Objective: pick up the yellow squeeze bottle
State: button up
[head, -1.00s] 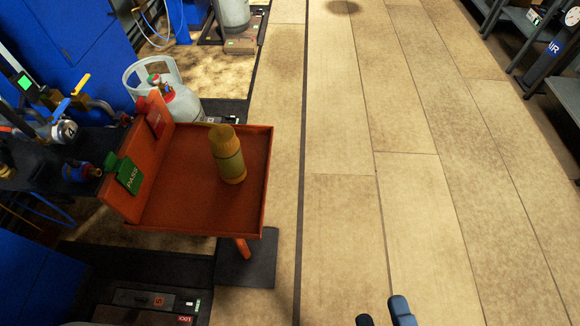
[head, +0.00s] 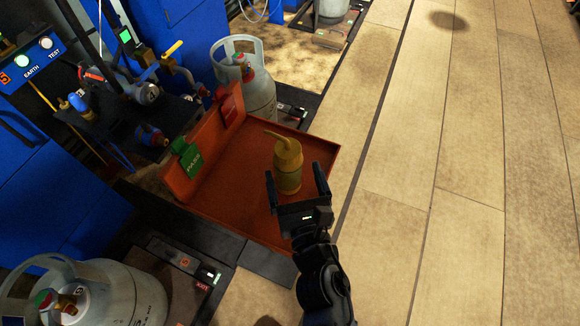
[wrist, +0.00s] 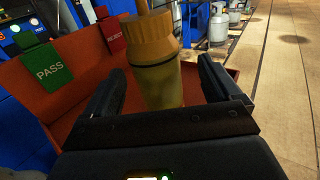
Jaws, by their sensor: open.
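The yellow squeeze bottle (head: 288,168) stands upright on the orange-red tray (head: 236,216), with its bent spout pointing left in the head view. My gripper (head: 296,180) is open at the tray's near side, its two fingers pointing toward the bottle. In the wrist view the bottle (wrist: 155,65) shows between the two open fingers (wrist: 160,85), upright and a little beyond the palm. Its lower end is hidden behind the gripper's crossbar. I cannot tell whether either finger touches it.
A green PASS tag (head: 187,158) and a red REJECT tag (head: 229,104) hang on the tray's raised left wall. A gas cylinder (head: 258,95) stands behind the tray, another (head: 130,296) at lower left. Blue cabinets line the left. The tiled floor (head: 420,200) at right is clear.

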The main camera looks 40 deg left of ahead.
jog(key=b+x, duration=0.1)
jog(key=x, duration=0.4)
jog(key=shift+w+a, duration=0.1)
jog(key=shift+a, duration=0.35)
jog(key=c, duration=1.2)
jog(key=shift+r, duration=0.1)
jog(key=shift+c, duration=0.3)
jog(key=shift+r, duration=0.1)
